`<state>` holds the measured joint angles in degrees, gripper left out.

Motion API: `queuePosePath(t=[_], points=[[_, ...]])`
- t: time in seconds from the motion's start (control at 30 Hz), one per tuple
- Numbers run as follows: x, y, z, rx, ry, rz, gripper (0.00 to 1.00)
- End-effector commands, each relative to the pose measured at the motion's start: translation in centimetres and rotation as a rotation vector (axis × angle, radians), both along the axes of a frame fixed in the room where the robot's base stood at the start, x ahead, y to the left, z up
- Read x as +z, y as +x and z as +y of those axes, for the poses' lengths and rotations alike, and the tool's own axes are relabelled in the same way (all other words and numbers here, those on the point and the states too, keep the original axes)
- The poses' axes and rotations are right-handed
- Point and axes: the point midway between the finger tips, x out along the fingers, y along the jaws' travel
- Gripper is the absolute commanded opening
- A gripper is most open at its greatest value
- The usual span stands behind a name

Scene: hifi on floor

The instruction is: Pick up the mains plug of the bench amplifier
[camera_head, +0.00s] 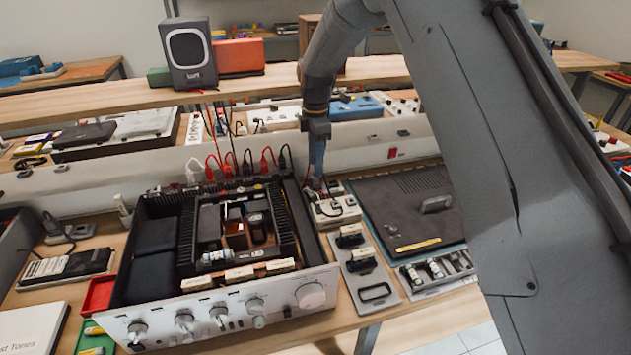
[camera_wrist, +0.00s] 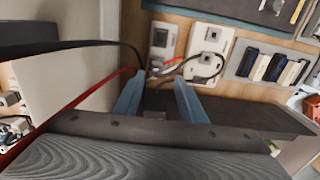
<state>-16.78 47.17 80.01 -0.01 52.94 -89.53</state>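The bench amplifier (camera_head: 225,315) is an open chassis with a silver front panel and several knobs, at the centre left of the head view. Several red, black and white plugs with leads line the pale trunking behind it, including a black plug (camera_head: 284,157). I cannot tell which one is the amplifier's mains plug. My gripper (camera_head: 316,176) points down just right of the amplifier's back corner, beside the white socket boxes (camera_head: 336,211). In the wrist view my gripper (camera_wrist: 160,79) has its blue fingers apart. A dark cable and reddish leads show near the fingertips; nothing is clearly held.
White socket boxes (camera_wrist: 208,48) lie beyond the fingertips in the wrist view. A dark flat unit (camera_head: 405,210) and a grey tray (camera_head: 365,275) stand to the right. The trunking (camera_head: 75,195) runs behind. A speaker (camera_head: 188,52) stands on the shelf.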

Motion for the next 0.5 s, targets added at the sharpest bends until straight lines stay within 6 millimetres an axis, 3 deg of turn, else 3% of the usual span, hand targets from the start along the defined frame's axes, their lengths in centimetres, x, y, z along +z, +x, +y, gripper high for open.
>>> queuePosePath(t=[0.5], points=[[-5.0, 0.6, 0.2, -0.004, 0.000, 0.000, 0.38]])
